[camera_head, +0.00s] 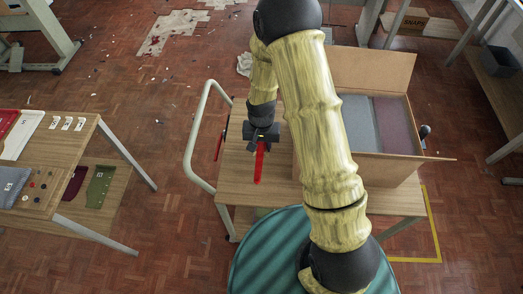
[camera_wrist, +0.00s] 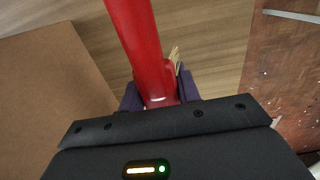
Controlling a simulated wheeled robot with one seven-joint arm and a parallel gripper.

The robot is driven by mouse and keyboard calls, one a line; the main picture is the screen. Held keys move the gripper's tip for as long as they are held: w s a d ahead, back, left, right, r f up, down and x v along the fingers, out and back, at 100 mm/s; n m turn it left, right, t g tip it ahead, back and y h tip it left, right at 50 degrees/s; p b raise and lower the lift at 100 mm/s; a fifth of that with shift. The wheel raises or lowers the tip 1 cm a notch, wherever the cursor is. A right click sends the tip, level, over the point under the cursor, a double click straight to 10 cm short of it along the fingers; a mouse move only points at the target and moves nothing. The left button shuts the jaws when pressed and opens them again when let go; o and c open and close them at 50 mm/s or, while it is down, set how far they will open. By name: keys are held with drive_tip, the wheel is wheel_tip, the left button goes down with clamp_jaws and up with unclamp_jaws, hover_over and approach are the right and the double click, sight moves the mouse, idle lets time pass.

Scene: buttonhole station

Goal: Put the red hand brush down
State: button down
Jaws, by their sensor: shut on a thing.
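The red hand brush (camera_head: 260,165) is in my gripper (camera_head: 261,140) over the left part of a wooden trolley top (camera_head: 235,188). In the wrist view the brush (camera_wrist: 137,45) runs up and away from between the two dark fingers (camera_wrist: 160,95), which are shut on it. A few pale bristles (camera_wrist: 175,55) show at its right side. I cannot tell whether the brush touches the trolley top.
An open cardboard box (camera_head: 365,70) holding grey and dull red contents fills the trolley's right part. A pale curved rail (camera_head: 191,135) rises at its left end. A table with cloth swatches and buttons (camera_head: 40,165) stands left. Scraps litter the floor.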

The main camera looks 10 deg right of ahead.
drive_tip(key=shift+f, duration=2.05)
drive_tip(key=shift+f, duration=0.1)
